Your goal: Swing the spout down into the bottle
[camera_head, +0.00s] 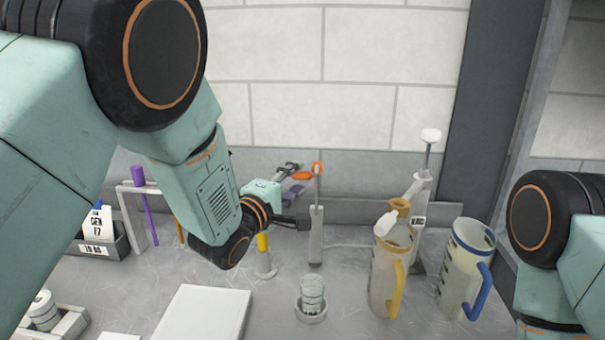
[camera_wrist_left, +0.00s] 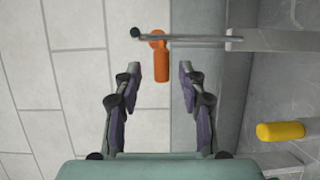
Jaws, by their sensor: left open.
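An orange piece (camera_head: 303,175), which may be the spout or its lever, is at the top of a thin grey post (camera_head: 316,235). In the left wrist view the orange piece (camera_wrist_left: 161,62) hangs from a metal rod (camera_wrist_left: 200,39). My left gripper (camera_head: 296,178) is open beside it. In the wrist view the fingers (camera_wrist_left: 160,76) lie either side of the orange piece; I see no contact. A small clear bottle (camera_head: 312,288) stands upright in a round holder below the post. My right gripper is out of view.
A jug with a yellow handle (camera_head: 397,285) and one with a blue handle (camera_head: 476,290) stand right of the bottle. A yellow-topped piece (camera_head: 263,243) stands left of the post. A white board (camera_head: 205,315) lies in front. A wall (camera_head: 360,65) is behind.

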